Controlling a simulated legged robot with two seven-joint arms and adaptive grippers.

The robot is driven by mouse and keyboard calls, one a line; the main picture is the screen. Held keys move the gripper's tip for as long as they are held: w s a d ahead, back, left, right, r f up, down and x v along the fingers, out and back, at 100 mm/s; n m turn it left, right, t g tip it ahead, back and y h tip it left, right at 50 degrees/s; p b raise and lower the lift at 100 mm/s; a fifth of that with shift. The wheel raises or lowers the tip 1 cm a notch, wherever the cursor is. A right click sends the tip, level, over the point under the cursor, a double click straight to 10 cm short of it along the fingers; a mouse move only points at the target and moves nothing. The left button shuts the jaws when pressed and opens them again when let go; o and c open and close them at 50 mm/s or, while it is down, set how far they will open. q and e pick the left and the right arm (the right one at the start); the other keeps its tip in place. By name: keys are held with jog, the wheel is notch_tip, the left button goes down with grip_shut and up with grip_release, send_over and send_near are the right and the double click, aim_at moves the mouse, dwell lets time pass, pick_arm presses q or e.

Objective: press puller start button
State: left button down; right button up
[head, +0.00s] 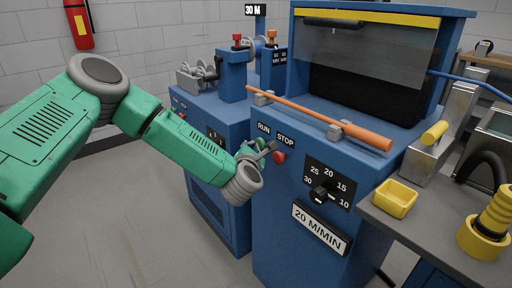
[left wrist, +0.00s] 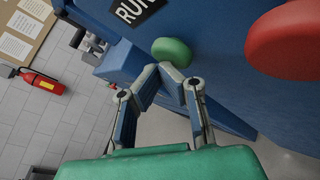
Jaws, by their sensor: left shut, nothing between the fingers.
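The blue puller machine (head: 300,225) has a RUN label (head: 264,128) and a STOP label (head: 285,139) on its front. In the left wrist view, the round green button (left wrist: 171,51) sits by the RUN label, with the large red button (left wrist: 285,38) to its right. The red button (head: 279,157) also shows under STOP in the head view. My left gripper (head: 268,149) is shut and empty at the panel, mostly covering the green button in the head view. In the left wrist view its fingertips (left wrist: 172,72) are just below the green button; I cannot tell whether they touch.
A speed dial (head: 321,194) and a 20 M/MIN plate (head: 320,228) are right of the buttons. An orange rod (head: 320,119) lies across the machine top. A yellow bin (head: 395,198) stands on the grey bench at right. Open floor lies left.

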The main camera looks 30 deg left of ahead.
dwell(0.4)
pick_arm(q)
jog(key=shift+s+a, duration=0.2)
jog(key=shift+s, duration=0.3)
jog(key=shift+s+a, duration=0.2)
jog(key=shift+s, duration=0.3)
jog(key=shift+s, duration=0.1)
jog(key=s, duration=0.1)
jog(key=s+a+p, duration=0.1)
jog(key=s, duration=0.1)
jog(key=s+a, duration=0.1)
jog(key=shift+s, duration=0.2)
dwell(0.4)
